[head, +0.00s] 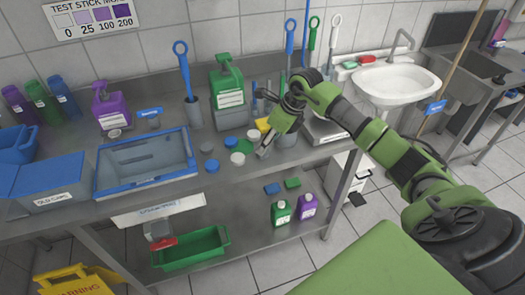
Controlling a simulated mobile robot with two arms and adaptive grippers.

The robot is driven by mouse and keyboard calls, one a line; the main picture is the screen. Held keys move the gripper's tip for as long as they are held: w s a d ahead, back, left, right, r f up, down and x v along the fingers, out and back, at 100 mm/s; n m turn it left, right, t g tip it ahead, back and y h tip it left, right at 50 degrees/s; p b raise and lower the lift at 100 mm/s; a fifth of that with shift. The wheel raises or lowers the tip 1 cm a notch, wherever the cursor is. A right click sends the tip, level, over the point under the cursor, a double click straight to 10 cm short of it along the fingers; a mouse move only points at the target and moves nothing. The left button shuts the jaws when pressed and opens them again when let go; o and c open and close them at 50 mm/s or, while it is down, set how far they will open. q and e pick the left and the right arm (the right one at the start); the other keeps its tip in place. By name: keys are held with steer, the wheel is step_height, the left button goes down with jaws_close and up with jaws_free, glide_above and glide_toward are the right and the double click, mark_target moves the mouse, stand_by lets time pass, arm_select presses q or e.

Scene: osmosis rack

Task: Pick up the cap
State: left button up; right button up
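Several round caps lie on the metal counter in the head view. There are blue caps (211,165), white caps (237,158) and a green cap (244,147); which one is the task's cap cannot be told. My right gripper (264,151) reaches in from the right and points down just right of the white and green caps. Its fingertips are low over the counter. They are small and overlap in this view, so their opening and any hold are unclear. My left gripper is out of view.
A blue-rimmed tray (150,183) and a box labelled "old caps" (52,188) stand left. A green dispenser (228,92) and a blue-handled brush (183,70) stand behind the caps. A grey container (290,150) is close right of the gripper. A sink (393,85) is farther right.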

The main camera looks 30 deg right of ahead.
steer(key=p+x, duration=0.1)
steer(key=x, duration=0.2)
steer(key=shift+a+f, duration=0.15)
steer(key=shift+f, duration=0.2)
steer(key=shift+w+f, duration=0.15)
steer(key=shift+f, duration=0.2)
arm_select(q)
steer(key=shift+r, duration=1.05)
arm_select(e)
steer(key=c, duration=0.7)
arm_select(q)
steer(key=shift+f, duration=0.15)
arm_select(e)
steer(key=shift+r, duration=0.2)
steer(key=shift+c, duration=0.2)
steer(key=shift+r+b, duration=0.5)
steer(key=shift+r, duration=0.15)
steer(key=shift+r+b, duration=0.6)
steer(key=shift+r, duration=0.05)
arm_select(q)
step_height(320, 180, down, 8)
steer(key=b, duration=0.6)
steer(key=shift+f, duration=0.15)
arm_select(e)
steer(key=s+r, duration=1)
steer(key=s, duration=0.4)
steer(key=shift+a, duration=0.2)
